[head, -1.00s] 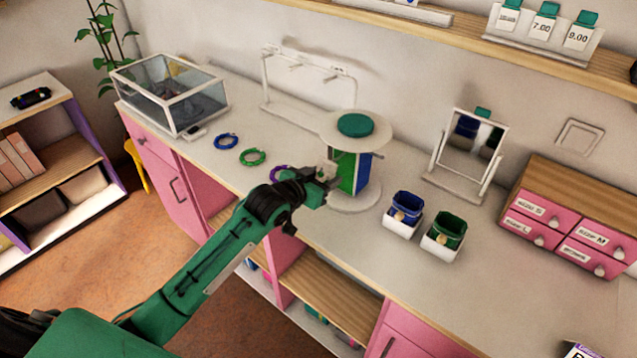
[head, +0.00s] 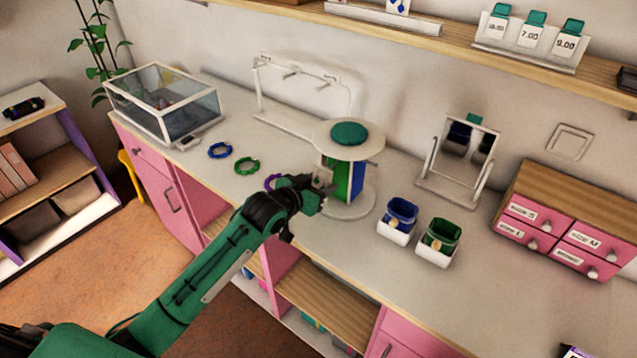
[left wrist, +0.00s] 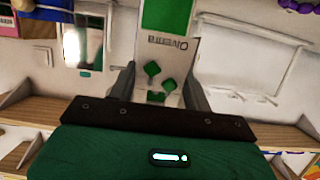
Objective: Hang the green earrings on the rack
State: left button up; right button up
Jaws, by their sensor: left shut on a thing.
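My left gripper (head: 318,190) is in front of the round display stand (head: 348,211), at its left side. In the left wrist view, its fingers (left wrist: 160,90) are shut on a white card with green earrings (left wrist: 160,80). The earrings have green diamond-shaped pieces, and the card's printing appears upside down. In the head view the card is small and mostly hidden by the gripper. The white rack (head: 288,121), with a bar and short pegs, stands against the wall behind the stand. It also shows in the left wrist view (left wrist: 222,127). My right gripper is out of view.
The stand has green (head: 335,178) and blue (head: 358,178) panels. Blue (head: 220,150), green (head: 246,166) and purple (head: 272,182) rings lie left of it. A glass case (head: 165,105) stands at the left. Two small boxes (head: 397,228), a mirror (head: 462,145) and pink drawers (head: 530,210) stand right.

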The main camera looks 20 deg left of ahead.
pick_arm(q)
jog(key=shift+p, duration=0.65)
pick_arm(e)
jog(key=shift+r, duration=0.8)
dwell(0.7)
